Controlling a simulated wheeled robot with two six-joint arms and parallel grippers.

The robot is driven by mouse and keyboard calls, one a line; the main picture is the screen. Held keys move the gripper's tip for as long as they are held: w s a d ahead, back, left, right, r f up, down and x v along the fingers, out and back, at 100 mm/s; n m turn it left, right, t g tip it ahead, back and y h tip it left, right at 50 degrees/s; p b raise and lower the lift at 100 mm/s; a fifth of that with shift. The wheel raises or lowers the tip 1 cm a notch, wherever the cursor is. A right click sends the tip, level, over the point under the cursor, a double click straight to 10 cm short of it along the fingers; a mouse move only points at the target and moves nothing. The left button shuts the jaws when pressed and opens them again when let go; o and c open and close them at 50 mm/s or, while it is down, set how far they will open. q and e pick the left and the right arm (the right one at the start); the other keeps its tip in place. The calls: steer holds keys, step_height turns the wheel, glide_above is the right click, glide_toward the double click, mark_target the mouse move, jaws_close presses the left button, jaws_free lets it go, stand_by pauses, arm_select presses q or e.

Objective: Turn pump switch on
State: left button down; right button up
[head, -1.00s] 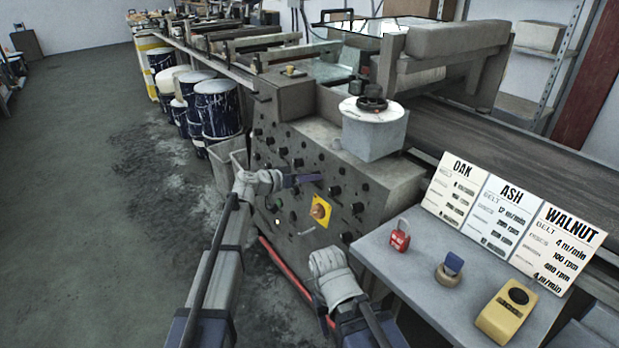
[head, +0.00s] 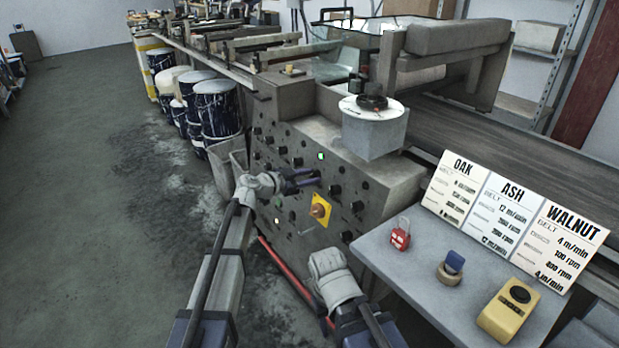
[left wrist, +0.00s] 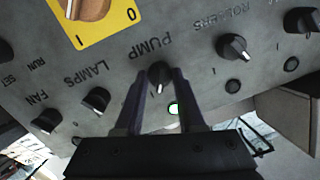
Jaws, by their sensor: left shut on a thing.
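The pump switch (left wrist: 160,75) is a dark knob on the grey control panel, under the upside-down label PUMP in the left wrist view. My left gripper (left wrist: 160,84) is shut on it, one finger on each side. A green lamp (left wrist: 173,108) beside this knob is lit; it also shows lit in the head view (head: 320,156). In the head view my left gripper (head: 317,176) reaches the panel from the left, and its fingers hide the knob. My right arm's pale wrist shows low in the middle, but its fingers cannot be made out.
A yellow plate with a rotary main switch (head: 320,209) and several other knobs, such as LAMPS (left wrist: 96,100) and ROLLERS (left wrist: 233,47), sit close by. A side table (head: 405,268) at right holds a red padlock (head: 400,238) and a yellow device (head: 508,311).

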stand_by(0.5)
arm_select(q)
steer(key=c, duration=0.5)
jaws_free()
steer(key=shift+s+a, duration=0.1)
steer(key=p+v, duration=0.2)
steer(key=v, duration=0.5)
steer(key=shift+s+a, duration=0.2)
steer(key=shift+r, duration=0.1)
